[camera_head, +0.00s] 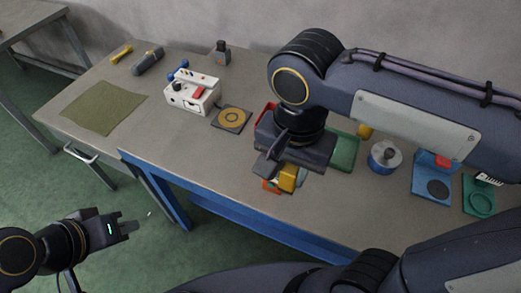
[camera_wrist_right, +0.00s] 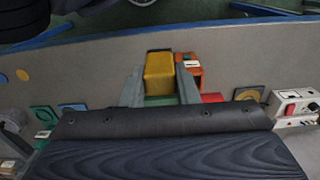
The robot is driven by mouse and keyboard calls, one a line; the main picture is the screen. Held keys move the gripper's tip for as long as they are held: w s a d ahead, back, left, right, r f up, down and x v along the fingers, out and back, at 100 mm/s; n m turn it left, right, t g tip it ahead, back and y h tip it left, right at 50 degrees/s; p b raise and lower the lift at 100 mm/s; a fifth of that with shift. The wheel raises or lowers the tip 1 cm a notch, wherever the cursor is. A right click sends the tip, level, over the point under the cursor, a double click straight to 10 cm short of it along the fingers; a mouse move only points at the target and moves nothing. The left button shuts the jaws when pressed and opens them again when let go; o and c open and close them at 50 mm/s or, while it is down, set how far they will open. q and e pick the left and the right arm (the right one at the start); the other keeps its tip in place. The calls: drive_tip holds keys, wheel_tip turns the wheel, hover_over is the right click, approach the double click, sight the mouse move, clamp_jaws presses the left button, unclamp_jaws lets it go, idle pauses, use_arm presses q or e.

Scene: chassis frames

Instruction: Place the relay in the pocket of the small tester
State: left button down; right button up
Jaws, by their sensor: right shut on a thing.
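My right gripper (camera_head: 283,176) is shut on a yellow block (camera_head: 289,179), which I take for the relay. In the right wrist view the block (camera_wrist_right: 159,72) sits between the two fingers (camera_wrist_right: 160,90), over the table's near part. An orange box with a white label (camera_wrist_right: 191,74) is just outside one finger; whether they touch is unclear. It shows partly in the head view (camera_head: 268,186). A white box with knobs and a red switch (camera_head: 193,95), perhaps the tester, stands at the back left; its pocket cannot be made out. My left gripper (camera_head: 129,228) is off the table, apparently empty.
A dark pad with an orange ring (camera_head: 231,119) lies right of the white box. A green cloth (camera_head: 104,107) lies at left. Green tray (camera_head: 343,150), round blue-and-metal container (camera_head: 385,157), blue fixture (camera_head: 431,177) and teal pad (camera_head: 480,196) are at right. The front-left table is clear.

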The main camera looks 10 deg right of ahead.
drive_tip(key=w+f+p, duration=0.1)
drive_tip(key=w+f, duration=0.2)
drive_tip(key=w, duration=0.1)
drive_tip(key=w+d+f, duration=0.1)
drive_tip(key=w+f, duration=0.2)
drive_tip(key=w, duration=0.1)
drive_tip(key=w+f+p, duration=0.1)
drive_tip(key=w+f, duration=0.2)
drive_tip(key=w, duration=0.2)
drive_tip(key=shift+d+f+p, duration=0.25)
drive_tip(key=shift+p, duration=0.1)
wheel_tip(320, 180, down, 3)
drive_tip(key=shift+w+f, duration=0.1)
drive_tip(key=shift+f, duration=0.1)
drive_tip(key=o, duration=1)
drive_tip(key=shift+c, duration=0.2)
